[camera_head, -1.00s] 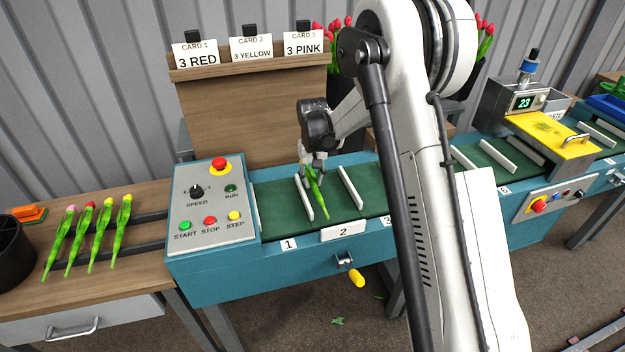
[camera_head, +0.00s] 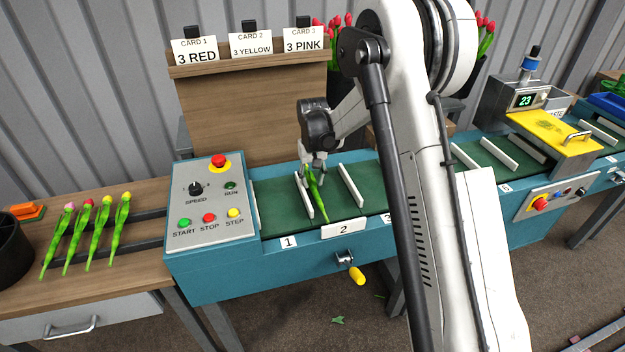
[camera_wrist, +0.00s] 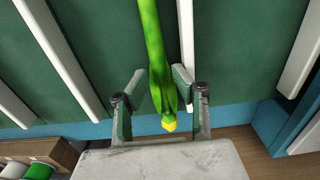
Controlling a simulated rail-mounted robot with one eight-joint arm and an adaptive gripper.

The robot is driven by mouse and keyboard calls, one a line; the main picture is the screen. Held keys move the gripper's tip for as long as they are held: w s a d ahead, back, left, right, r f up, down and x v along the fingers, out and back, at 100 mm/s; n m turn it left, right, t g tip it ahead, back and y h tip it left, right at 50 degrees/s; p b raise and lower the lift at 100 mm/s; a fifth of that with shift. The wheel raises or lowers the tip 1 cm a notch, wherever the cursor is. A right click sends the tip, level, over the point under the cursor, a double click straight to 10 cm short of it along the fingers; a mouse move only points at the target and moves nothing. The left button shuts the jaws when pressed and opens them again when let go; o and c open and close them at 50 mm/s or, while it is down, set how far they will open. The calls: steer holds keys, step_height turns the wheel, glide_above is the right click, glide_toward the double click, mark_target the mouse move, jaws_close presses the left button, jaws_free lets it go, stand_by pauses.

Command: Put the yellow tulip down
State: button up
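The yellow tulip (camera_head: 316,194) lies on the green belt (camera_head: 277,200) above the label 2, just right of a white divider (camera_head: 304,197). In the wrist view its green stem and leaves (camera_wrist: 158,50) run up the picture, with the yellow bud (camera_wrist: 169,123) nearest my palm. My gripper (camera_head: 313,172) is low over the bud end. In the wrist view its fingers (camera_wrist: 160,98) stand apart on both sides of the tulip, with a clear gap on the left and a narrow one on the right. The bud is mostly hidden in the head view.
Another white divider (camera_head: 350,186) stands to the right. Several tulips (camera_head: 93,230) lie on the wooden table at left. The control panel (camera_head: 211,205) is left of the belt. The card board (camera_head: 250,100) stands behind. A yellow-topped stamping unit (camera_head: 545,128) is at right.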

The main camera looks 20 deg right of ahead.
mark_target(313, 184)
steer(key=shift+r+p, duration=0.7)
steer(key=shift+r, duration=0.05)
step_height(313, 184, up, 12)
steer(key=s+r+t, duration=0.2)
steer(key=s+r, duration=0.7)
steer(key=s+r+t, duration=0.2)
steer(key=s+r, duration=0.1)
steer(key=s, duration=0.7)
steer(key=s+r+t, duration=0.1)
steer(key=s+r, duration=0.2)
steer(key=s, duration=0.6)
steer(key=s+f+t, duration=0.2)
steer(key=s+f, duration=0.1)
steer(key=s, duration=0.6)
steer(key=shift+s+f, duration=0.35)
steer(key=shift+f, duration=0.05)
